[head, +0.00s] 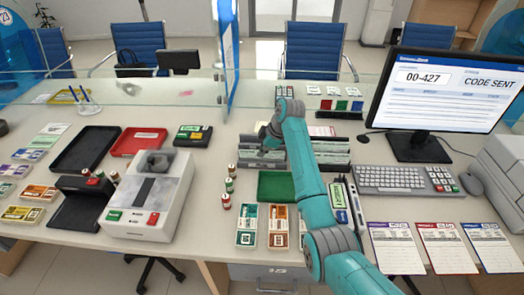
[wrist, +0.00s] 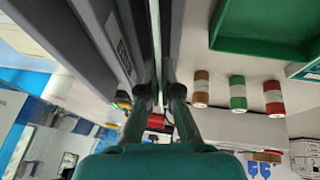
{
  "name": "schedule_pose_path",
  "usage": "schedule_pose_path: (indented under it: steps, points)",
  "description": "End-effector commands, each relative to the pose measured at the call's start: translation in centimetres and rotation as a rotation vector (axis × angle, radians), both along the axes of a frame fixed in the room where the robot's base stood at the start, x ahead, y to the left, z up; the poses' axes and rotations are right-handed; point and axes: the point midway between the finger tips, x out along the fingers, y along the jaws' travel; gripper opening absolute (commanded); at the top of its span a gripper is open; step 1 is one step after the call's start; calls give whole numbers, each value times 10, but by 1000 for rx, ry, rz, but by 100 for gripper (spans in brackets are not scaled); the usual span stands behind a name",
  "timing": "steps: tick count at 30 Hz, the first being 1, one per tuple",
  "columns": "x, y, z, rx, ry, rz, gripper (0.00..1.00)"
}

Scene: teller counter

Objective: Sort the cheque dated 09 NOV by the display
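The display (head: 445,85) at the right reads "00-427" and "CODE SENT"; its smaller text is unreadable. My gripper (wrist: 159,75) points down at the grey slotted rack (head: 258,163), and the arm partly hides it in the head view. In the wrist view the fingers straddle a thin pale upright edge (wrist: 154,22) between dark grey rack walls (wrist: 95,45). The fingertips are close together, with a narrow gap around that edge; whether they grip it is unclear. No cheque date is legible, so I cannot tell which one is dated 09 NOV.
A green tray (head: 277,187) lies in front of the rack. Rubber-banded rolls (head: 229,185) stand beside it, near a counting machine (head: 150,200). A keyboard (head: 395,180) and three paper forms (head: 447,248) lie at the right. A glass screen (head: 228,60) stands behind.

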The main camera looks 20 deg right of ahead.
Motion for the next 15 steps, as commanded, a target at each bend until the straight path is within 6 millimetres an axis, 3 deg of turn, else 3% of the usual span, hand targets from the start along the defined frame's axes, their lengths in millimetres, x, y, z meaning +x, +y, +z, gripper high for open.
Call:
schedule_pose_path:
  steps: [4,9,15]
  points:
    - [0,0,0,0,0,0,0]
    - [0,0,0,0,0,0,35]
    - [0,0,0,0,0,0,35]
